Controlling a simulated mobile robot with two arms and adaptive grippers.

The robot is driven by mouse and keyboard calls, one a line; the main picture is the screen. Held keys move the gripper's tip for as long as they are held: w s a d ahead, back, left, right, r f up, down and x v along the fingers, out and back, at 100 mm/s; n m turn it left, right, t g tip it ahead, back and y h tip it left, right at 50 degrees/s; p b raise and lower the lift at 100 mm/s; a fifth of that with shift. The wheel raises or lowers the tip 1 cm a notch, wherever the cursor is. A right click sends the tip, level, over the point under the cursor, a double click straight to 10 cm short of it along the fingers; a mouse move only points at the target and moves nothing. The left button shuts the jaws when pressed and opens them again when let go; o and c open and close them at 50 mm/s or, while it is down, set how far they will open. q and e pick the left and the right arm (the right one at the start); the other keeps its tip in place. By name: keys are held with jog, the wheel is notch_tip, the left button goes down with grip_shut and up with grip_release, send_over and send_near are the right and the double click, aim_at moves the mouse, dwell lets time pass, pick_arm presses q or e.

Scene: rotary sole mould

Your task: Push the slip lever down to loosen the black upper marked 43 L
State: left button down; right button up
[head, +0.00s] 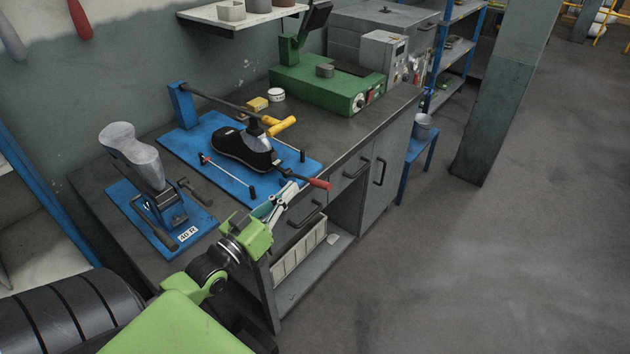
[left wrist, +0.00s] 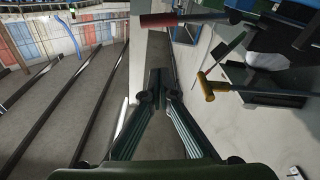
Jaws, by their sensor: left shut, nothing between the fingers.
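The black upper (head: 240,149) lies on a blue base plate (head: 178,150) on the bench; I cannot read a 43 L mark on it. A lever with a red handle (head: 319,184) sticks out over the bench's front edge, and its red grip (left wrist: 168,19) also crosses the top of the left wrist view. My left gripper (head: 291,188) is shut and empty, its tips close to the lever, just left of and below the red handle in the head view. I cannot tell whether they touch. In the left wrist view the closed fingertips (left wrist: 158,78) appear below the grip. My right gripper is not in view.
A yellow T-handle (head: 281,126) stands by the upper. A grey last (head: 132,150) on a second blue stand marked 40 R is at the left. A green machine (head: 327,88) stands at the back. Drawers and a cabinet (head: 371,170) form the bench front. The floor at right is clear.

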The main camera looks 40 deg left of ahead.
pick_arm(q)
jog(key=r+p, duration=0.2)
send_over(315, 181)
jog(key=shift+s+d+f, duration=0.1)
jog(key=shift+s+f, duration=0.05)
jog(key=shift+f, duration=0.1)
jog(key=f, duration=0.2)
jog(key=s+d+f, duration=0.1)
jog(key=f, duration=0.1)
jog(key=shift+s, duration=0.1)
